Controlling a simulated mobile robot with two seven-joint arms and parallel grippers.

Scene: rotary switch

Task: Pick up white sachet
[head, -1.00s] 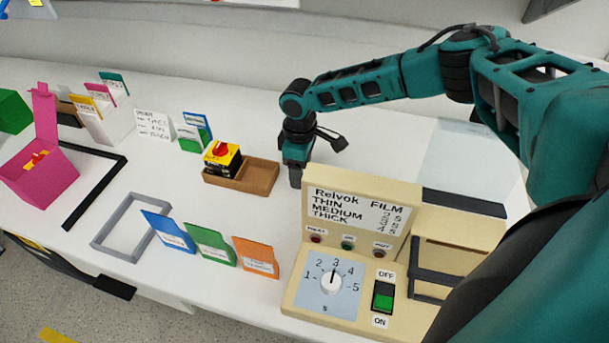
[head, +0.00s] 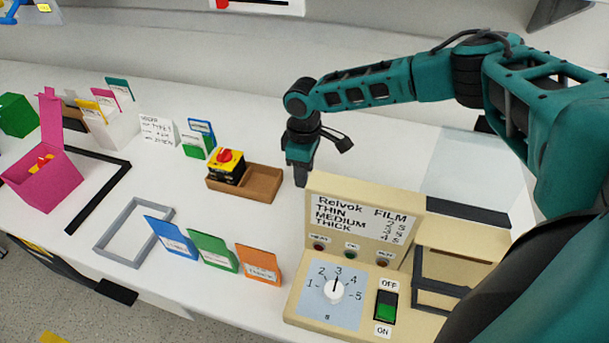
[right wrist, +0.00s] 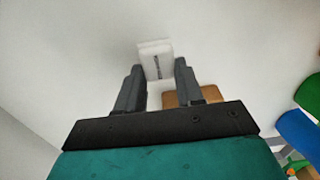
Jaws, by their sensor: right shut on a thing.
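The white sachet (right wrist: 155,60) shows in the right wrist view as a small pale block with a dark mark, between the fingertips. My right gripper (right wrist: 157,78) is shut on it. In the head view my right gripper (head: 300,182) points down at the white table, just right of the brown tray and behind the cream sealing machine. The sachet cannot be made out there. My left gripper is not in view.
The cream machine (head: 360,220) stands close in front of my right gripper. Blue, green and orange cards (head: 259,264) stand left of it. A grey frame (head: 112,243) lies further left.

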